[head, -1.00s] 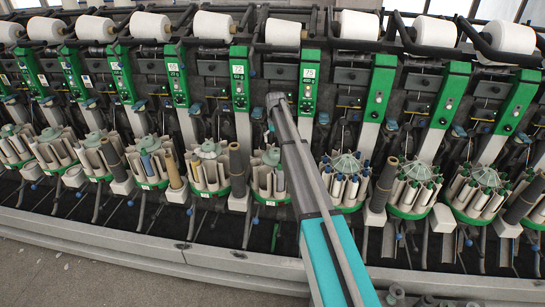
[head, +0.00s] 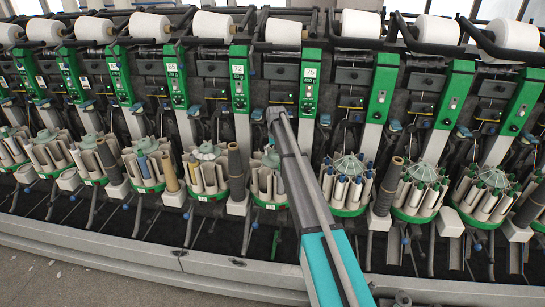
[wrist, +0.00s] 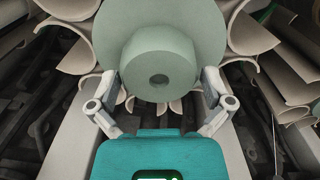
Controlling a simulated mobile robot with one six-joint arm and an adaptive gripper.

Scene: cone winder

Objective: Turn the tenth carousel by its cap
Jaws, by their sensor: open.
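The carousel (head: 266,184) in front of my arm is a green-rimmed ring of pale upright tubes, partly hidden by the arm in the head view. In the wrist view its grey-green cap (wrist: 150,60) is a round knob with a small centre hole, on a wider disc (wrist: 205,30) of the same colour. My gripper (wrist: 159,84) is open, with one finger on each side of the cap's lower part. I cannot tell whether either finger touches it. In the head view the fingertips are not clear against the dark machine.
Neighbouring carousels stand close on both sides, one with blue-tipped tubes (head: 347,182) at the right. A dark tube (head: 236,172) stands to the left. Curved pale tube walls (wrist: 70,42) surround the disc. Green unit panels (head: 310,84) rise behind; a grey rail (head: 150,262) runs along the front.

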